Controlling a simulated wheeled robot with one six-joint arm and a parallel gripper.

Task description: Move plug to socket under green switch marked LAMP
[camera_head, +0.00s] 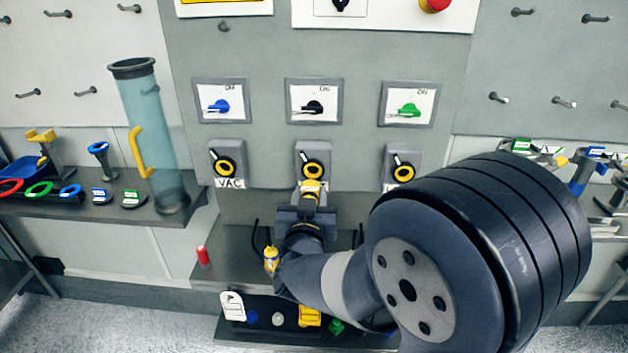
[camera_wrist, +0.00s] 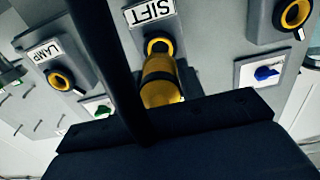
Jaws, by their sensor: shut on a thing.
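My gripper (camera_head: 306,207) is shut on a yellow plug (camera_head: 312,187), which also shows in the wrist view (camera_wrist: 160,82). The plug points at the middle socket (camera_head: 313,168), labelled SIFT (camera_wrist: 150,12) in the wrist view, under the black switch (camera_head: 312,106). Its tip meets or overlaps the socket ring; I cannot tell how far it is in. The LAMP socket (camera_head: 403,172), under the green switch (camera_head: 409,109), is empty and stands to the right; it shows at left in the wrist view (camera_wrist: 60,80).
The VAC socket (camera_head: 227,166) sits under the blue switch (camera_head: 218,106). A yellow thing (camera_head: 271,258) with a black cord is left of my gripper. A red cylinder (camera_head: 203,256) stands on the lower shelf. A tall clear tube (camera_head: 152,135) stands at left. My arm covers the lower right.

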